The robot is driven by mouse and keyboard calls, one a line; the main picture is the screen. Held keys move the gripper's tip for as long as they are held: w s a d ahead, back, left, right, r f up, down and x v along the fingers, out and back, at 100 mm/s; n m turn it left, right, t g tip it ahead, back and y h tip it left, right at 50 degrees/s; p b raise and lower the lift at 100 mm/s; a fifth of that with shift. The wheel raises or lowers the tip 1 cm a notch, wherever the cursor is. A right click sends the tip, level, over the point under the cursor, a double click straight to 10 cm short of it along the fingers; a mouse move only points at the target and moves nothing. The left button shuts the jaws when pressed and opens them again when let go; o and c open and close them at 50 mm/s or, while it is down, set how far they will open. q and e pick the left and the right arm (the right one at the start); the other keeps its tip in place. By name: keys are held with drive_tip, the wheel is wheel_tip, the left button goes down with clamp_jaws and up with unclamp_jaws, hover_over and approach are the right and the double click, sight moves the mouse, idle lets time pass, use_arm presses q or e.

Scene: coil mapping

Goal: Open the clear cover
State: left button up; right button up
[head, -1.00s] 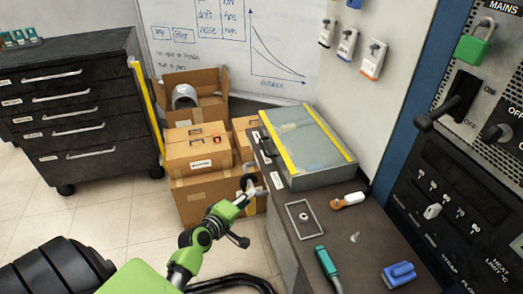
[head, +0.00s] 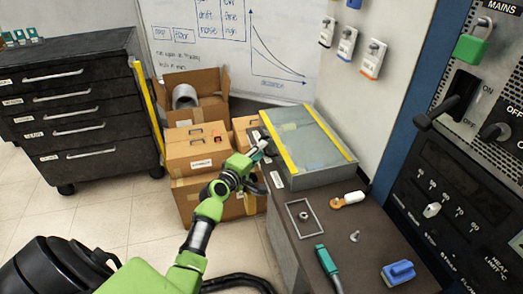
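The clear cover (head: 310,142) lies shut on a grey box (head: 325,177) on the dark bench. It is a see-through panel with yellow strips along two opposite edges. My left gripper (head: 262,150) is at the box's left edge, close to the dark handle there. The fingers are small and partly overlap the box edge, so I cannot tell whether they touch it or are open or shut. My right gripper is not in view.
On the bench (head: 345,225) lie a square frame (head: 303,217), an orange-and-white tool (head: 347,200), a teal-handled tool (head: 325,262) and a blue block (head: 398,273). Cardboard boxes (head: 198,158) stand left of the bench. A control panel (head: 470,150) rises at right.

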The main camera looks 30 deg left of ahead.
use_arm(q)
drive_tip(key=shift+w+f, duration=0.15)
drive_tip(key=shift+w, duration=0.65)
clamp_jaws()
